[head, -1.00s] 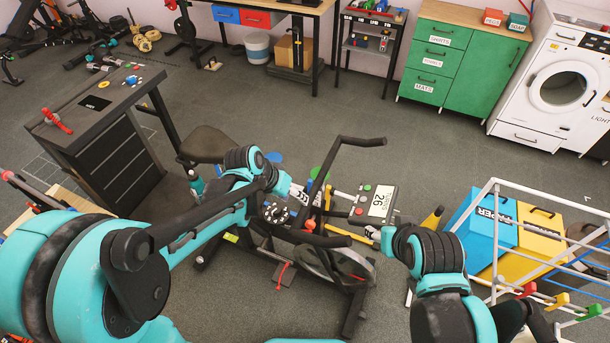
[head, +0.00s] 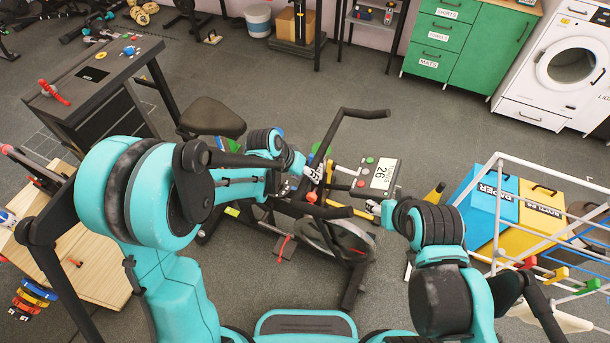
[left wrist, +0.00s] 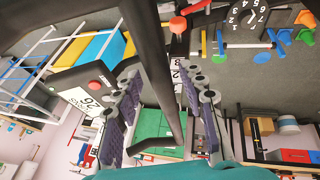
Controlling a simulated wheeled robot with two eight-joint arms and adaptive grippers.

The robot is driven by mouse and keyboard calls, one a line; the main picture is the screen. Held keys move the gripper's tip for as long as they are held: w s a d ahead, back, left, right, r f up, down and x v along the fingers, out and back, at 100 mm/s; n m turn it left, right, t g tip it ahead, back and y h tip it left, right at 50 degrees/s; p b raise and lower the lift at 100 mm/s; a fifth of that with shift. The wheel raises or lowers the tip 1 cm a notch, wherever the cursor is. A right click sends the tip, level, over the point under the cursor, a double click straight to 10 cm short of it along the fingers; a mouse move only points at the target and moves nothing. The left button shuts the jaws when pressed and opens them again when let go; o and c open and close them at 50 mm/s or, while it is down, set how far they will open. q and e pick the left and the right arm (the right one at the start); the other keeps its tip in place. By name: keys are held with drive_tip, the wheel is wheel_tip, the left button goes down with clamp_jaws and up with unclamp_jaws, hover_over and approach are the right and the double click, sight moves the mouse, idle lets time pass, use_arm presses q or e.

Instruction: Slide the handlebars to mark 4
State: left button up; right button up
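The exercise bike's dark handlebars (head: 363,113) stand in the middle of the head view, with one grip at the back and another nearer me. My left gripper (head: 314,174) is beside the handlebar post. In the left wrist view its two padded fingers (left wrist: 160,115) are spread apart, with a dark bar (left wrist: 150,60) passing between or in front of them; contact cannot be told. A numbered dial (left wrist: 247,18) shows at the top of that view; mark 4 is small there. My right gripper (head: 372,207) is right of the near grip; its fingers are too small to judge.
The bike's console (head: 380,175) reads 26 and sits right of the handlebars. The saddle (head: 212,117) is to the left. A white rack (head: 497,200) with blue and yellow bins stands at the right. A dark desk (head: 95,75) stands at the left. Floor behind the bike is clear.

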use_arm(q)
clamp_jaws()
drive_tip(key=shift+r+p, duration=1.2)
drive_tip(key=shift+r, duration=0.85)
drive_tip(key=shift+w, duration=0.1)
drive_tip(key=shift+o, duration=1.5)
unclamp_jaws()
drive_tip(key=v, duration=1.2)
drive_tip(key=shift+s+a+f, duration=0.1)
drive_tip(key=shift+s+a, duration=0.05)
drive_tip(key=shift+s, duration=0.1)
